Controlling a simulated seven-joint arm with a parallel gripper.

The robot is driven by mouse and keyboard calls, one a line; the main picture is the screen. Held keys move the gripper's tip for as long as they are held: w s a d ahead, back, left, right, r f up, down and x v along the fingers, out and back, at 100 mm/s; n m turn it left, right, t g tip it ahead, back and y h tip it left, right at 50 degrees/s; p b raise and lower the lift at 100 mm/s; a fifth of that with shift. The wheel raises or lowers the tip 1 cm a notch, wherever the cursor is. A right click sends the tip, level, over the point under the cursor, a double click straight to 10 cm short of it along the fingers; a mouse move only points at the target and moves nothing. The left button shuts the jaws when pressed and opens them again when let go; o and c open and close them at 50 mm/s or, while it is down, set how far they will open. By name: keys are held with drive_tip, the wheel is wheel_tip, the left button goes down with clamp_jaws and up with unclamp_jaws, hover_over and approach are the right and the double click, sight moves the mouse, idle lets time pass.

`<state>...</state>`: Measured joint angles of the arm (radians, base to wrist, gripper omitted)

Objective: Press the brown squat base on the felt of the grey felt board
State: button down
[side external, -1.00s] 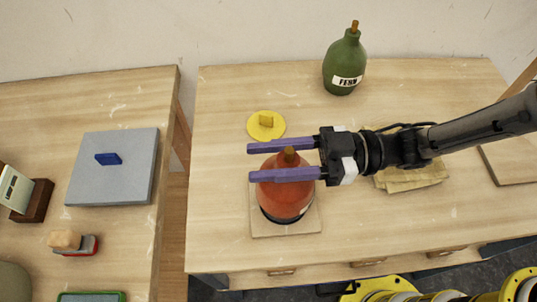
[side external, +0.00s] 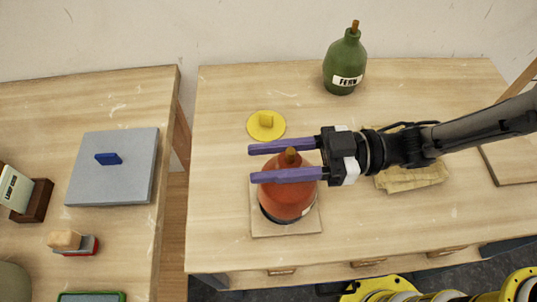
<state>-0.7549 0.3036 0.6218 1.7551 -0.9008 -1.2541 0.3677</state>
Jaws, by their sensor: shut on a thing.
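The brown squat base (side external: 284,200) is reddish-brown and rounded, with a dark lower rim and a short brown stem (side external: 291,154) on top. It is upright over a square pale wooden board (side external: 261,228); I cannot tell whether it touches the board. My gripper (side external: 251,163) is over it, with its purple fingers either side of the stem and shut on it. The fingers hide part of the base's top. The grey felt board (side external: 134,178) lies on the left table, with a small blue piece (side external: 108,159) on it.
A yellow disc with a knob (side external: 265,126) lies behind my gripper. A green labelled bottle (side external: 344,64) stands at the back. A tan cloth (side external: 415,178) lies under my arm. A gap separates the tables. A brush-like block (side external: 66,240) sits front left.

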drive_tip(key=shift+w+a+r, duration=0.1)
drive_tip(key=shift+r, duration=2.85)
drive_tip(key=shift+w+d+f+m+t, duration=0.1)
drive_tip(key=shift+w+d+m+t, duration=0.2)
drive_tip(key=shift+w+t, duration=0.2)
drive_tip(key=shift+w+d+f+m+t, duration=0.1)
drive_tip(key=shift+w+d+m+t, duration=0.15)
drive_tip(key=shift+w+t, duration=0.2)
drive_tip(key=w+d+r+m+t+h, duration=0.1)
drive_tip(key=w+d+m+t+h, duration=0.25)
drive_tip(key=w+d+t, duration=0.5)
drive_tip(key=w+d+m+t+h, duration=0.2)
drive_tip(key=w+d+m+t, duration=0.25)
drive_tip(key=d, duration=0.65)
drive_tip(key=d+r+m+t+h, duration=0.1)
drive_tip(key=d+m+h, duration=0.3)
drive_tip(key=d, duration=0.9)
drive_tip(key=w+d+r+m+t+h, duration=0.1)
drive_tip(key=d+m+h, duration=0.4)
drive_tip(key=d, duration=0.9)
drive_tip(key=t+h, duration=0.1)
drive_tip(key=h, duration=0.2)
drive_tip(key=shift+w+d+r+t, duration=0.25)
drive_tip(key=shift+r+t, duration=0.1)
drive_tip(key=shift+r, duration=0.05)
